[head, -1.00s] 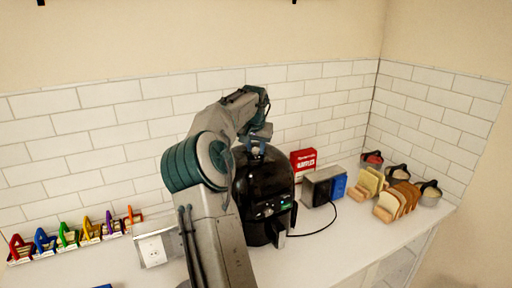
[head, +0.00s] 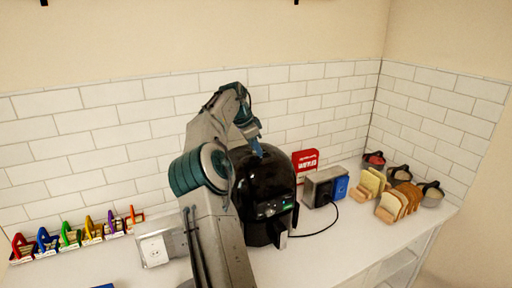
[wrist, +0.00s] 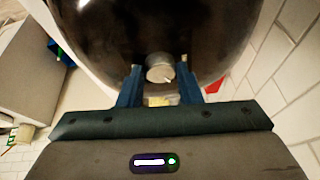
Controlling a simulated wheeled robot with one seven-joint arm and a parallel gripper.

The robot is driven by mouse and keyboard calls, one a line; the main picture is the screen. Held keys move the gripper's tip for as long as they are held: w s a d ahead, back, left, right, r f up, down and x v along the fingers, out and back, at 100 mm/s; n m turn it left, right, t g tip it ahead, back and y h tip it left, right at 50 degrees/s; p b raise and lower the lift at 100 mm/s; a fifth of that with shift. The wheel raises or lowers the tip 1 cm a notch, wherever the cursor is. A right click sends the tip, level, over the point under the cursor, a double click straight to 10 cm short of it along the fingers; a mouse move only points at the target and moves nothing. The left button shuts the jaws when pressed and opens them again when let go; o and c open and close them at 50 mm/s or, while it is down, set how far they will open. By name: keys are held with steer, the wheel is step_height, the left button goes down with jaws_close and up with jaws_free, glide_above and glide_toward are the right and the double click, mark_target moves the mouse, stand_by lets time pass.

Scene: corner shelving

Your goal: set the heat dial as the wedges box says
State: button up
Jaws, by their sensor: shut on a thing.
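The black air fryer (head: 266,188) stands on the counter behind my arm, with a lit green display on its front. In the wrist view, a round silver dial (wrist: 160,68) with a dark pointer mark sits on the fryer's dark dome (wrist: 110,35). My gripper (head: 257,150) is at the top of the fryer. In the wrist view, its two blue fingers (wrist: 160,76) are on either side of the dial, shut on it. A pale patch shows between the fingers, too unclear to name. A red box (head: 305,162) with white lettering stands behind the fryer; I cannot read its words.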

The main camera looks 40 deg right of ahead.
steer(key=m, duration=0.1)
steer(key=m+g, duration=0.1)
steer(key=m, duration=0.2)
steer(key=shift+w+d+m+g+y, duration=0.1)
steer(key=shift+w+m+g+y, duration=0.2)
steer(key=shift+m, duration=0.6)
stand_by(0.4)
steer(key=o, duration=1)
steer(key=shift+c, duration=0.2)
